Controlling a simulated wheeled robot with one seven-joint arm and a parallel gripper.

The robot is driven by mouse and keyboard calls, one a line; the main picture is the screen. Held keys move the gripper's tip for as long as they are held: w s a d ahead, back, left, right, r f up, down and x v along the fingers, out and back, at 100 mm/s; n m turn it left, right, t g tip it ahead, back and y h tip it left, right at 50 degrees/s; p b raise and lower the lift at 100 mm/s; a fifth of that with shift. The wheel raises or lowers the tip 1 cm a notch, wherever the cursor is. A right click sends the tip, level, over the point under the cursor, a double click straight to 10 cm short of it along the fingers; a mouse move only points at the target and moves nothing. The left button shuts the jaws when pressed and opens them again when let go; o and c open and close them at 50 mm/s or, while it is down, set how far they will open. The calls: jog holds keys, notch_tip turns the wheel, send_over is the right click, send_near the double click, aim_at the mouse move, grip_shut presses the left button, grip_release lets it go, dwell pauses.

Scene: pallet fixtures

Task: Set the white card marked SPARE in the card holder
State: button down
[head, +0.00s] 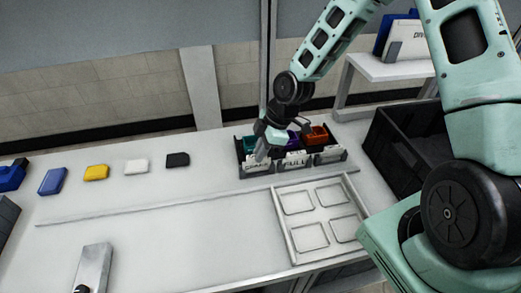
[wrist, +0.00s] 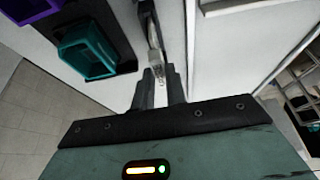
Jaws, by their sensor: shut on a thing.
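My gripper (head: 262,157) is at the front left of a dark rack, shut on a white card (head: 258,167). The card stands upright at the rack's left front, before the teal bin; its lettering is too small and partly covered to read. In the wrist view, my fingertips (wrist: 161,82) close on a narrow pale edge of the card (wrist: 154,58). A grey card holder (head: 258,175) runs along the rack's front. I cannot tell whether the card is seated in it. Two more lettered white cards, a middle one (head: 296,158) and a right one (head: 330,153), stand to the right.
The rack holds a teal bin (wrist: 88,52), a purple bin (head: 292,138) and an orange bin (head: 316,135). A pale tray (head: 285,225) with square recesses lies in front. A black crate (head: 405,150) is at right. Several coloured blocks lie at left; the table between is clear.

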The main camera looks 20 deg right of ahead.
jog(key=shift+f+b, duration=0.5)
jog(key=shift+f, duration=0.25)
dwell(0.6)
jog(key=c, duration=1.3)
grip_release()
jog(key=shift+c, duration=0.2)
jog(key=shift+r, duration=0.1)
jog(key=v, duration=1.7)
jog(key=shift+r, duration=0.1)
